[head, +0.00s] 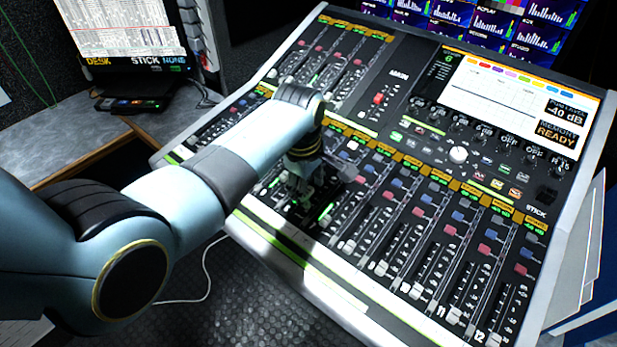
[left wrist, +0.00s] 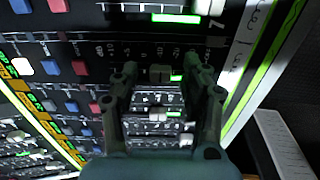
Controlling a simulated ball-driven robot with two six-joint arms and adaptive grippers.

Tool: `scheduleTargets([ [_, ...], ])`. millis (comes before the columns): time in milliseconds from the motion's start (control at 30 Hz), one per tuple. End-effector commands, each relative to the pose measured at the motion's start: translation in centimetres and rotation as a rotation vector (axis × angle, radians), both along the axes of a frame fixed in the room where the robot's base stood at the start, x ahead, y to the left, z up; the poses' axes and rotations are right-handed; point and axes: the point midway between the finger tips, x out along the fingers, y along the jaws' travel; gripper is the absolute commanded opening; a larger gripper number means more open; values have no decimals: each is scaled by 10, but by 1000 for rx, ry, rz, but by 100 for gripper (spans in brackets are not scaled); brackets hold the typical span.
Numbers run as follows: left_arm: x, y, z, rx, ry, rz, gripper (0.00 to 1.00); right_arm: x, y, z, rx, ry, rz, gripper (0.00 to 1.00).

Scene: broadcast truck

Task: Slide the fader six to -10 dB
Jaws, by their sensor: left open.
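The mixing desk (head: 470,205) fills the middle of the head view, with rows of channel faders along its front. My left gripper (head: 304,200) is over the faders left of centre; my arm and hand hide part of that area. In the left wrist view its open fingers (left wrist: 155,82) point at the desk. A grey fader cap (left wrist: 160,72) shows between the fingertips, in the track beside the one marked 7. I take it for fader six; its own number is hidden. Contact with the cap cannot be told. My right gripper is not in view.
The fader seven cap (left wrist: 208,6) is close by. More fader caps (head: 380,268) stand to the right, up to 12. A desk screen (head: 520,105) reads -40 dB and "MEMORY READY". A laptop (head: 120,35) stands at the back left.

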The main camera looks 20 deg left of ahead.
Motion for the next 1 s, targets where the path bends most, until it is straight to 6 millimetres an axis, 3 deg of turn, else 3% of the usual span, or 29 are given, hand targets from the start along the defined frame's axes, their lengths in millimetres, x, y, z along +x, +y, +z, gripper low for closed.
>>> scheduleTargets([
  [167,-3,0,24,-1,-4,0,46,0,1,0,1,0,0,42],
  [400,-10,2,78,-1,-4,-1,46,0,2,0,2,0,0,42],
  [600,-14,3,108,0,-2,-1,46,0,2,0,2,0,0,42],
  [1000,-16,3,116,0,0,0,46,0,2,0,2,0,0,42],
])
